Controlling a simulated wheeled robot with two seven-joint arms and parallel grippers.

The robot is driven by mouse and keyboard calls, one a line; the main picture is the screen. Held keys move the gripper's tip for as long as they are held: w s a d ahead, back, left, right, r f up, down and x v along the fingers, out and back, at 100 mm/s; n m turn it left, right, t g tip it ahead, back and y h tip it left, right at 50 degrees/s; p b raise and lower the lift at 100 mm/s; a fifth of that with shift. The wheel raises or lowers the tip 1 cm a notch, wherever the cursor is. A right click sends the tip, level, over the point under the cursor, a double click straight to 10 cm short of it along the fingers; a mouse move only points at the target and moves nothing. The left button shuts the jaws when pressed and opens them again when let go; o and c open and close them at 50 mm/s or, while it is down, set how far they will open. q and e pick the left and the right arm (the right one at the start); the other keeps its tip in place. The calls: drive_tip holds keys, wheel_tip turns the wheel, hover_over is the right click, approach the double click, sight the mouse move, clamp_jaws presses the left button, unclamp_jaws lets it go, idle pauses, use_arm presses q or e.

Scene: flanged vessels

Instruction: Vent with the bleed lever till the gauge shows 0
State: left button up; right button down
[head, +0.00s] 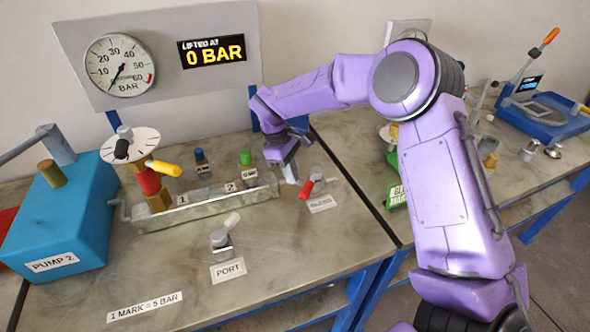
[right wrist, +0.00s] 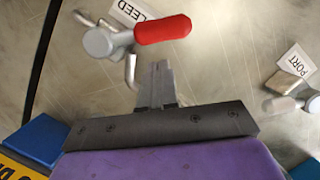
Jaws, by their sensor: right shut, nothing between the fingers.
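The bleed lever has a red handle (head: 306,187) on a grey valve, beside a small label (head: 321,204). In the right wrist view the red handle (right wrist: 163,30) lies just beyond the fingertips, and the label (right wrist: 130,10) reads "LEED", cut off. My right gripper (head: 291,178) is shut and empty, next to the lever; its fingers also show in the right wrist view (right wrist: 158,72). I cannot tell whether they touch the handle. The round gauge (head: 121,65) on the back panel has its needle pointing down-left, near 0. My left gripper is out of view.
A display (head: 212,49) reads "LIFTED AT 0 BAR". A blue pump (head: 70,220) stands left. A port valve (head: 222,240) stands in front. The table's front right is clear.

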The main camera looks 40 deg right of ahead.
use_arm(q)
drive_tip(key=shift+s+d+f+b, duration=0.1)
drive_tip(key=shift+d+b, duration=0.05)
drive_tip(key=shift+b, duration=0.25)
use_arm(e)
drive_tip(key=shift+s+d+n, duration=0.15)
drive_tip(key=shift+s+n, duration=0.05)
drive_tip(key=shift+s, duration=0.35)
drive_tip(key=shift+s+d+n, duration=0.15)
drive_tip(key=shift+s+n, duration=0.05)
drive_tip(key=shift+s, duration=0.35)
